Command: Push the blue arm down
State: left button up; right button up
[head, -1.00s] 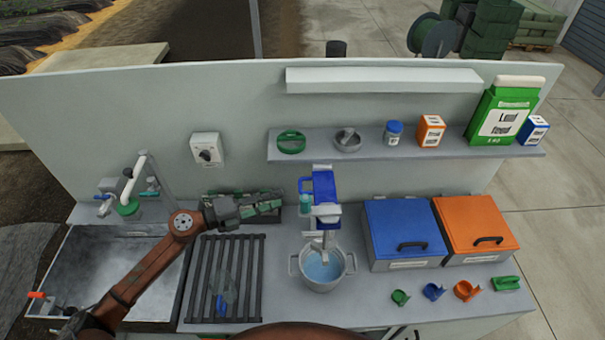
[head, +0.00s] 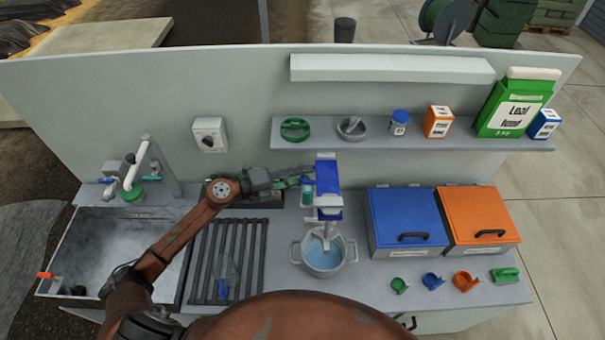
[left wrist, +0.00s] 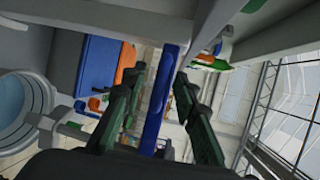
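The blue arm (head: 325,172) is on the white and blue mixer-like unit that stands over a metal pot (head: 323,261) of pale blue liquid. My left gripper (head: 308,177) reaches in from the left, with its fingertips right beside the blue arm. In the left wrist view, a blue bar (left wrist: 160,100) shows between the two dark green fingers, with gaps on both sides. The left gripper (left wrist: 160,105) is open there and not closed on the bar. Whether a finger touches the blue arm cannot be told. My right gripper is not in view.
A grey shelf (head: 410,140) with several containers is behind and above. A sink (head: 115,255) and a dark rack (head: 228,262) are at the left. A blue-lidded box (head: 405,215) and an orange-lidded box (head: 480,212) stand at the right, behind several small coloured scoops.

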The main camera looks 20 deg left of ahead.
pick_arm(q)
grip_shut()
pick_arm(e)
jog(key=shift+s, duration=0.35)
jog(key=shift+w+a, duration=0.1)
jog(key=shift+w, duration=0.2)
